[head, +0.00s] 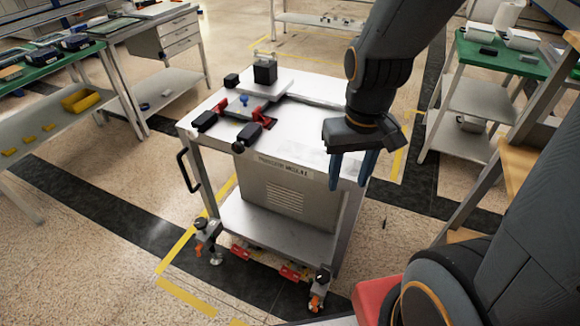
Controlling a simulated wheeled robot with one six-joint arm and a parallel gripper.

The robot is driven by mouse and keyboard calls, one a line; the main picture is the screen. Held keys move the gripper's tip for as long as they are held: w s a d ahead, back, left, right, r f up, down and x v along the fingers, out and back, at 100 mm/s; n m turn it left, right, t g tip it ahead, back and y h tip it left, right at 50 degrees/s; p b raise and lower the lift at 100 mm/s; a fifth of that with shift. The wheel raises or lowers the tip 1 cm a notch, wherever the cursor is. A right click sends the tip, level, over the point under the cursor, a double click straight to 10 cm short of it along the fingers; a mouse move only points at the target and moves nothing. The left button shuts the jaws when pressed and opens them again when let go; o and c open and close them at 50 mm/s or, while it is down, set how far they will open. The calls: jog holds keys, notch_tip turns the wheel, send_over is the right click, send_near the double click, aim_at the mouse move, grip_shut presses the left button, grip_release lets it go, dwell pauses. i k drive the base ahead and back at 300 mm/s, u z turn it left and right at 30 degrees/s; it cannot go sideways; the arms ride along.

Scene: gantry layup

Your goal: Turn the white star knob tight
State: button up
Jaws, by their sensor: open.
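My gripper (349,184) hangs at the front right of the grey cart (310,145). Its two blue fingers point down, spread apart, with nothing between them. A fixture (271,84) stands at the left part of the cart's top, with a black block, red clamps (262,115), black handles and a small blue knob (243,100). My gripper is to the right of the fixture and apart from it. I cannot make out a white star knob in this view; it may be hidden or too small to tell.
A green-topped bench (40,66) with a yellow bin (80,100) is at the left. A shelf unit with white trays (520,39) is at the right. A wooden-edged rack (515,150) stands close on the right. The cart's front right top is clear.

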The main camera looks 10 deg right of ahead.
aim_at(191, 133)
jog(key=k, duration=0.5)
jog(key=z, duration=2.4)
jog(key=k, duration=1.35)
jog(key=u, duration=1.95)
jog(key=i, duration=0.5)
